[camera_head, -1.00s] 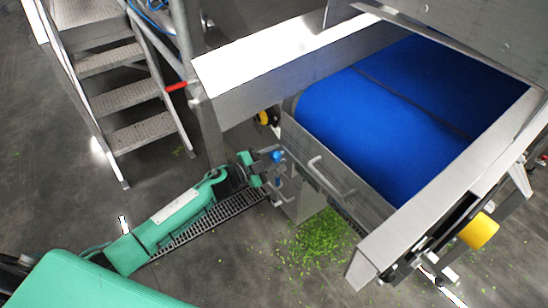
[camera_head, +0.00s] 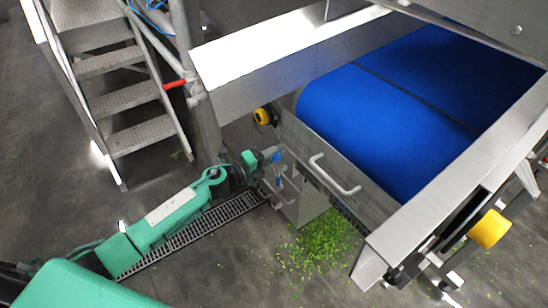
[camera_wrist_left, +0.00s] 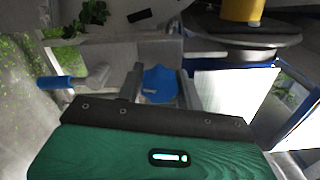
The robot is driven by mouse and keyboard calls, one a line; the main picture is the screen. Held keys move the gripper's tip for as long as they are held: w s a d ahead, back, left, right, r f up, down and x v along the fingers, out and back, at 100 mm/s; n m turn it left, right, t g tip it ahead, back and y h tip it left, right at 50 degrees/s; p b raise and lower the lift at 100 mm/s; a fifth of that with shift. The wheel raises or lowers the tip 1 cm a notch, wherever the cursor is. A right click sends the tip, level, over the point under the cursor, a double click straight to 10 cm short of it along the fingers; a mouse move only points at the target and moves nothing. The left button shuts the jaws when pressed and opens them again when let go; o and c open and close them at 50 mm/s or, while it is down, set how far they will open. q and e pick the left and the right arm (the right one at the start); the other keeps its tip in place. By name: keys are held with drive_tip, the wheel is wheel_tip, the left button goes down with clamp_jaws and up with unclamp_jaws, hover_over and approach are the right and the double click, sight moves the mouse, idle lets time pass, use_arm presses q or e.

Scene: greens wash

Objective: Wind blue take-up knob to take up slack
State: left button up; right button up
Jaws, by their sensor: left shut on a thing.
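The blue take-up knob (camera_wrist_left: 160,84) shows in the left wrist view between the two grey fingers of my left gripper (camera_wrist_left: 160,92), which is shut on it. In the head view, my left gripper (camera_head: 272,154) reaches from the left to the near end of the conveyor frame. There, the fingers hide most of the knob, and only a bit of blue shows. My right gripper is in neither view.
A blue-ended handle (camera_wrist_left: 56,82) sits left of the knob. The blue belt (camera_head: 385,115) and a bar handle (camera_head: 335,176) are to the right. Metal steps (camera_head: 125,97) stand left; green scraps (camera_head: 318,242) lie below.

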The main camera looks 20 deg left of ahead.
use_arm(q)
drive_tip(key=m+b, duration=0.2)
drive_tip(key=m, duration=0.3)
drive_tip(key=shift+f, duration=0.1)
drive_tip(key=shift+s+m+b, duration=0.1)
drive_tip(key=shift+m+b, duration=0.2)
drive_tip(key=shift+m, duration=0.9)
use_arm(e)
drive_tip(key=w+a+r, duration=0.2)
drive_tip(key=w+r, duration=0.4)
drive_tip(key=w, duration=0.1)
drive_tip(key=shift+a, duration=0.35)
use_arm(q)
drive_tip(key=shift+d, duration=0.1)
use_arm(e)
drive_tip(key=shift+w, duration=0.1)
use_arm(q)
drive_tip(key=o, duration=1)
drive_tip(key=shift+s+a, duration=0.3)
drive_tip(key=shift+a, duration=0.05)
drive_tip(key=shift+b+v, duration=1.55)
drive_tip(key=shift+v, duration=4.9)
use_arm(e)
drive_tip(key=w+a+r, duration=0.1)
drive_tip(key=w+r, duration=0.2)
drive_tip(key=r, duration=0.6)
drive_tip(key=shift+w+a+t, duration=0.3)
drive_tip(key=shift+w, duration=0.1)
